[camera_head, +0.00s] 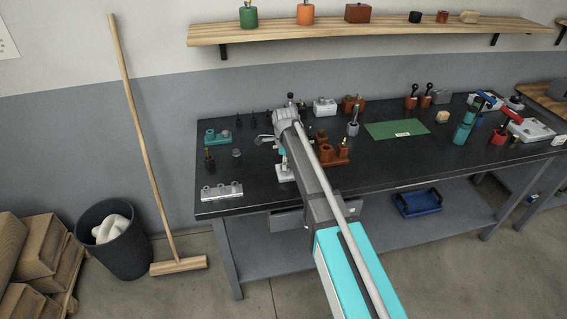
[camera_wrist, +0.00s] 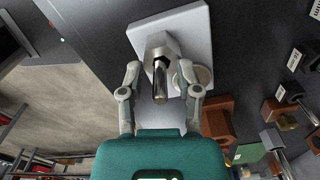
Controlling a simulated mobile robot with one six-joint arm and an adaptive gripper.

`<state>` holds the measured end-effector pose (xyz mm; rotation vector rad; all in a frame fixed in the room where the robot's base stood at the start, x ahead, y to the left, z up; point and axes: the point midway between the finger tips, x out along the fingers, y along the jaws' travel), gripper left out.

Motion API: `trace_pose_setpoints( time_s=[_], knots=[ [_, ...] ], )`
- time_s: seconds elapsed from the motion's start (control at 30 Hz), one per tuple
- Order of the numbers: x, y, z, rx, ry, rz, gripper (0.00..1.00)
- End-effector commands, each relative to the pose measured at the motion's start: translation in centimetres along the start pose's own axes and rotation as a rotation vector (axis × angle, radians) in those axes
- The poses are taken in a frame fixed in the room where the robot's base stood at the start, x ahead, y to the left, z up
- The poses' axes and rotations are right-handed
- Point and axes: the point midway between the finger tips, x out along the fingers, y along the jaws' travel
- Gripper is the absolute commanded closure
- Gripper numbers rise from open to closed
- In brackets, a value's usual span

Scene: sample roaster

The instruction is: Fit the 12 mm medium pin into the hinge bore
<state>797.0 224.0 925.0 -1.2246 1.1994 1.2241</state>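In the wrist view, a shiny metal pin-like cylinder (camera_wrist: 160,82) points toward the camera from a grey faceted block (camera_wrist: 158,46). The block sits on a white plate (camera_wrist: 190,22). I cannot tell the cylinder's size or whether it is the 12 mm medium pin. My gripper (camera_wrist: 160,70) is open, with one finger on each side of the cylinder and a visible gap on both sides. In the head view, a white base (camera_head: 285,173) stands below my arm's end. I cannot identify the hinge bore.
A pale block with several round features (camera_head: 222,190) lies at the bench's front left. A teal fixture (camera_head: 217,137) is behind it. A brown holder (camera_head: 333,155) stands close on the right. A green mat (camera_head: 397,129) lies farther right, with clear dark bench in front.

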Motion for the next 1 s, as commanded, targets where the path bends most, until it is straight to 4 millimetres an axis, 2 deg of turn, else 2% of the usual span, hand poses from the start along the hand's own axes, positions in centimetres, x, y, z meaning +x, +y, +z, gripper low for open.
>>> trace_pose_setpoints(
  time_s=[0.57, 1.0],
  knots=[
    [-0.7, 0.0, 0.0, 0.000, 0.000, 0.000, 0.50],
    [-3.9, 0.0, 0.0, 0.000, 0.000, 0.000, 0.50]
  ],
)
